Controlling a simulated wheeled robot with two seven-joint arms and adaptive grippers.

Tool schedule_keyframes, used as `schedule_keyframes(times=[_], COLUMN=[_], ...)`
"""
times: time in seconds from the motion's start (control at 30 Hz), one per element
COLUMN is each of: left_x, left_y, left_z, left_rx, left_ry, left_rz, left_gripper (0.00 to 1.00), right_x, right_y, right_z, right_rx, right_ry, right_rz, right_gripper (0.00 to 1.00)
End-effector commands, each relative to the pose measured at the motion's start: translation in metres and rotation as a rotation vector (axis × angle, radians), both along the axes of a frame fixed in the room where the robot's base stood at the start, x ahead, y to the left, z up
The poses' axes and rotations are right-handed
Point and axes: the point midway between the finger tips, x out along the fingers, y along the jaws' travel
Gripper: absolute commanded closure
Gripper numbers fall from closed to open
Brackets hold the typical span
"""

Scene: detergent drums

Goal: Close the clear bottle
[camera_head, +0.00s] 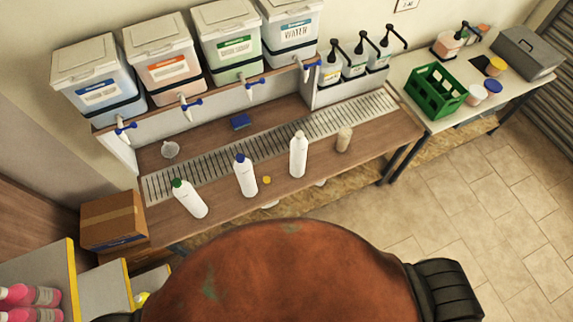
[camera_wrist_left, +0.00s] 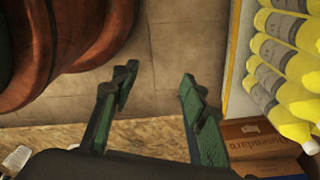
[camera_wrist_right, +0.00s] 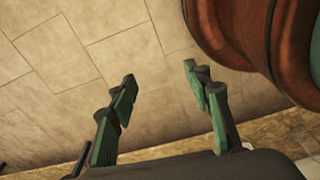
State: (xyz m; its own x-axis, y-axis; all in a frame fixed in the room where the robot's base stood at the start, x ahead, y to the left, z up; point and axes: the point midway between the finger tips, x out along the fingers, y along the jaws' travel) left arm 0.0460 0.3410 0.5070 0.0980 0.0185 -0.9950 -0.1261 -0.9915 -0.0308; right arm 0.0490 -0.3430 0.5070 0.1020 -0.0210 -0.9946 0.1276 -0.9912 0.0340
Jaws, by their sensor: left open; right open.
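Three white bottles stand on the wooden bench in the head view: one with a green cap (camera_head: 189,198), one with a blue cap (camera_head: 246,176) and one with a pale top (camera_head: 298,155). A smaller, beige, see-through-looking container (camera_head: 344,140) stands to their right; I cannot tell whether its top is open. A small yellow cap (camera_head: 267,180) lies loose on the bench beside the blue-capped bottle. My left gripper (camera_wrist_left: 155,86) is open and empty above the floor. My right gripper (camera_wrist_right: 160,82) is open and empty above the floor. Neither gripper shows in the head view.
Large dispenser bins with blue taps (camera_head: 190,108) line the back. A cardboard box (camera_head: 113,222) is at left, a green crate (camera_head: 435,92) at right. Yellow bottles (camera_wrist_left: 285,75) stand near my left gripper.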

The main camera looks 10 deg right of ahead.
Motion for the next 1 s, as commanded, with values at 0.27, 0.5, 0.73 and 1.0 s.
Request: schedule_keyframes(times=[0.27,0.5,0.73,1.0], left_x=[0.000,-0.006,-0.007,-0.008], left_y=[0.000,-0.001,-0.001,-0.001], left_z=[-0.088,-0.141,-0.143,-0.143], left_rx=[-0.001,0.000,-0.001,-0.001], left_ry=[0.002,0.012,0.014,0.015], left_rz=[-0.001,-0.001,-0.001,-0.001], left_gripper=[0.59,0.59,0.59,0.70], right_x=[-0.004,-0.011,-0.011,-0.010], right_y=[-0.001,0.002,0.007,0.006], right_z=[-0.088,-0.142,-0.144,-0.143], right_rx=[-0.001,0.002,0.007,0.007], right_ry=[0.007,0.018,0.019,0.018], right_rz=[0.000,0.000,-0.002,-0.002], right_gripper=[0.55,0.55,0.55,0.65])
